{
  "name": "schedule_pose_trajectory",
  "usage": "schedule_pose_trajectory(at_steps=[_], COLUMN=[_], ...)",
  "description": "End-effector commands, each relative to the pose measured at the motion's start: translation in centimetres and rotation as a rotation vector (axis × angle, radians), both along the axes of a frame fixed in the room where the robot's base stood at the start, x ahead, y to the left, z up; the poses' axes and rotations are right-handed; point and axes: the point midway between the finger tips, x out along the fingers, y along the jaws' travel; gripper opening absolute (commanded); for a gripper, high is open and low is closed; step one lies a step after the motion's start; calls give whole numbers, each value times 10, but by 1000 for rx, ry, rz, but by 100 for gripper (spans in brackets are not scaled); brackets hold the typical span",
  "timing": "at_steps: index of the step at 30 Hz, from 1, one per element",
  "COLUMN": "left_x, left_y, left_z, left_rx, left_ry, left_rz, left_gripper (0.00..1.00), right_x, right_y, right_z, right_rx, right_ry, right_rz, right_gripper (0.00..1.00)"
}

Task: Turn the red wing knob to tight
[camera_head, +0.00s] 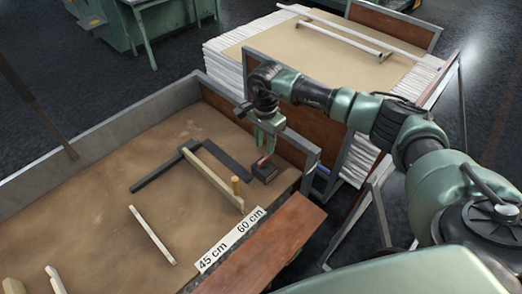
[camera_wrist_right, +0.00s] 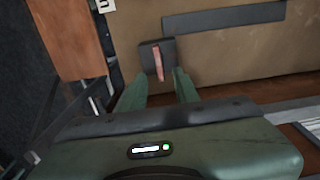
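The red wing knob (camera_head: 262,161) sits on a small dark block (camera_head: 265,174) at the right end of the tan table. In the right wrist view the knob (camera_wrist_right: 158,62) shows as a thin reddish bar, roughly upright in the picture, on the dark block (camera_wrist_right: 147,55). My right gripper (camera_head: 267,146) points down at the knob. In the wrist view its two green fingers (camera_wrist_right: 159,82) are apart, one on each side of the knob's line, with a gap between them. I cannot tell whether either finger touches it. My left gripper is not in view.
A second bench with pale tubes (camera_head: 350,35) stands behind.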

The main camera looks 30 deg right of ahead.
Motion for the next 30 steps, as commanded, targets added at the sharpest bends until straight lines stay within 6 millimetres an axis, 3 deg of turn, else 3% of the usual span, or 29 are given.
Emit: schedule_pose_trajectory(at_steps=[3,8,15,18,22,23,26,30], left_x=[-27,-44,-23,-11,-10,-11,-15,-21], left_y=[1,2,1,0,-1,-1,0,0], left_z=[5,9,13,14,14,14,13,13], left_rx=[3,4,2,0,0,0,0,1], left_ry=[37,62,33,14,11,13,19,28], left_rz=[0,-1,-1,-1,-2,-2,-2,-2], left_gripper=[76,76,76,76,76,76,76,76], right_x=[-1,-1,-1,-1,0,0,0,0], right_y=[1,2,2,2,2,2,2,2], right_z=[-19,-45,-64,-66,-65,-65,-65,-65], right_rx=[2,3,4,4,5,5,6,6], right_ry=[4,2,-1,-1,-2,-2,-1,-1], right_rz=[-1,-1,-1,0,0,0,0,0], right_gripper=[31,31,31,31,31,28,0,0])
